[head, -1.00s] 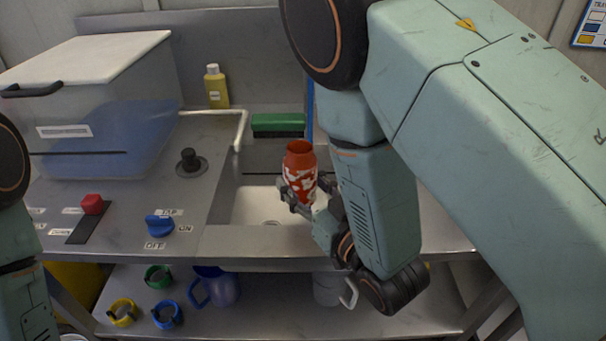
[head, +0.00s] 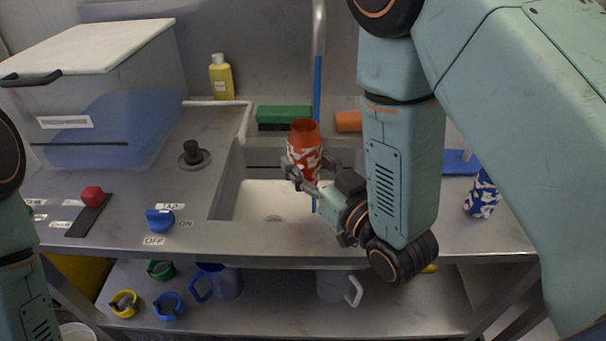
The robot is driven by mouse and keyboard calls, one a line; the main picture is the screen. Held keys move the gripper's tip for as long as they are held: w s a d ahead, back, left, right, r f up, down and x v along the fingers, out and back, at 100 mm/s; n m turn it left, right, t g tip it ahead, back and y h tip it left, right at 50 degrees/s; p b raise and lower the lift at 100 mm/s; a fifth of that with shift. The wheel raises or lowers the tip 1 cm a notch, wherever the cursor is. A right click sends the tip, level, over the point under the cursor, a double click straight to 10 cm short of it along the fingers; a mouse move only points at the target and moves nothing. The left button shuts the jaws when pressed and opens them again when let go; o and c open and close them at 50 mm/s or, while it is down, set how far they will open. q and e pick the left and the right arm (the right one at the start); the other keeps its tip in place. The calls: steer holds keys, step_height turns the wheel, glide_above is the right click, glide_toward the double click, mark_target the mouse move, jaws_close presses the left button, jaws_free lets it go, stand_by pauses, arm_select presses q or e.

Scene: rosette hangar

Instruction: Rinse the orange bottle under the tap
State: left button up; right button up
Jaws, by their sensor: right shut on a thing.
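The orange bottle (head: 304,152), with white patches and an open top, is held upright over the sink (head: 250,200). My right gripper (head: 312,181) is shut around its lower part. The grey tap (head: 319,28) hangs above, with a straight blue stream (head: 318,90) coming down from it. The stream lines up with the bottle's right edge and shows again below it. I cannot tell whether it enters the bottle or passes beside it. The blue tap knob (head: 160,220) sits between ON and OFF labels. Part of my left arm shows at the left edge; its gripper is out of view.
A blue-and-white bottle (head: 482,196) stands on the right counter. A green brush (head: 284,116) and an orange block (head: 348,122) lie behind the sink. A yellow bottle (head: 221,78), clear bin (head: 120,130), black plug-like knob (head: 194,154) and red-knobbed slider (head: 92,196) are left.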

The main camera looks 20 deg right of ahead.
steer(key=shift+w+d+r, duration=0.15)
steer(key=shift+w+d, duration=0.3)
steer(key=shift+w, duration=0.3)
steer(key=w+d, duration=0.4)
steer(key=w, duration=0.5)
steer(key=shift+d, duration=0.25)
steer(key=shift+w, duration=0.1)
steer(key=o, duration=0.5)
steer(key=shift+d, duration=0.1)
steer(key=c, duration=0.5)
